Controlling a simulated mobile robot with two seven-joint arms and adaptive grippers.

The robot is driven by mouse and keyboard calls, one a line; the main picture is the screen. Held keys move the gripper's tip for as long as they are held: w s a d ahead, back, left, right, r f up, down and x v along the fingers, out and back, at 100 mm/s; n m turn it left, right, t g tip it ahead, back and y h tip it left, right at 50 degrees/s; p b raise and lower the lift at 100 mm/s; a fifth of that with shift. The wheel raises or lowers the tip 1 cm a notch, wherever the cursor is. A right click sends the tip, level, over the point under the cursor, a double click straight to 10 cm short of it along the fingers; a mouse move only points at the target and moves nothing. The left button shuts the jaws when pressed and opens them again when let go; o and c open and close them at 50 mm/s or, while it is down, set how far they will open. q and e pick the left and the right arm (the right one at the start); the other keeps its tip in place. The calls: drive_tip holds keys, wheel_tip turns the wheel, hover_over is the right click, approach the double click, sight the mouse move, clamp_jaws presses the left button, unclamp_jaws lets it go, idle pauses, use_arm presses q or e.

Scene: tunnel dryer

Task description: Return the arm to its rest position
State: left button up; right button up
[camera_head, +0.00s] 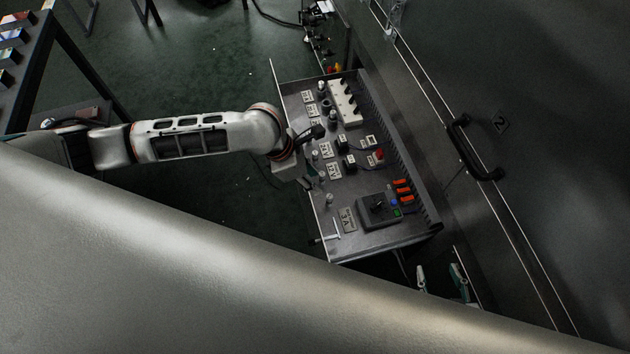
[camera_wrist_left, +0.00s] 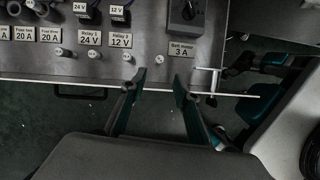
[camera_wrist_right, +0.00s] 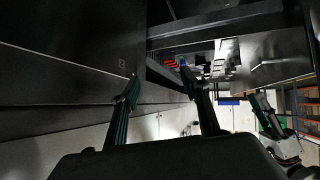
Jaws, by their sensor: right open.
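My left arm comes in from the left in the head view. Its gripper (camera_head: 308,172) is at the near-left edge of the electrical panel (camera_head: 335,245), partly hidden by the wrist. In the left wrist view its two fingers (camera_wrist_left: 160,87) are apart with nothing between them, below the panel's row of small knobs. My right gripper (camera_head: 440,281) shows its teal fingertips below the panel's lower right end, the rest hidden by a large pale surface. In the right wrist view it is open and empty (camera_wrist_right: 160,88), beside a dark wall.
The panel carries labelled fuses, relays (camera_wrist_left: 117,15), a rotary switch (camera_head: 378,206) and a red button (camera_head: 379,154). A dark door with a black handle (camera_head: 468,150) is to its right. A dark rack (camera_head: 60,40) stands upper left. Green floor between is clear.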

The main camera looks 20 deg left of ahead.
idle(0.5)
